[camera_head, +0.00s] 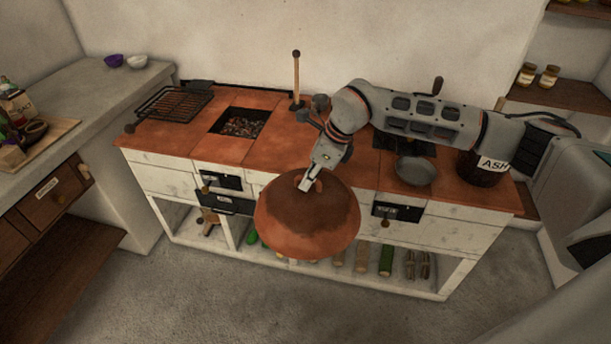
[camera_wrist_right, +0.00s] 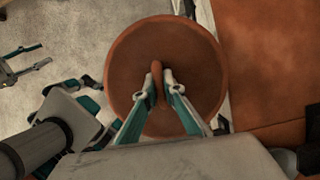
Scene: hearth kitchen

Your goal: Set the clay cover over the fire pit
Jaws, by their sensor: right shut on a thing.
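The clay cover (camera_head: 307,228) is a round, domed, reddish-brown lid with a darker top. My right gripper (camera_head: 308,184) is shut on its top handle and holds it in the air in front of the counter. In the right wrist view, the fingers (camera_wrist_right: 159,85) straddle the handle of the cover (camera_wrist_right: 135,50) from both sides. The fire pit (camera_head: 241,123) is a square opening with embers in the tiled top, uncovered, behind and left of the cover. My left gripper (camera_wrist_right: 32,58) shows only in the right wrist view, with its fingers apart and empty.
A grill rack (camera_head: 175,103) lies left of the pit. An upright wooden-handled tool (camera_head: 296,75) stands behind it. A pan (camera_head: 414,171) and an ash bucket (camera_head: 482,168) are on the right. Clear tile (camera_head: 272,150) lies between cover and pit.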

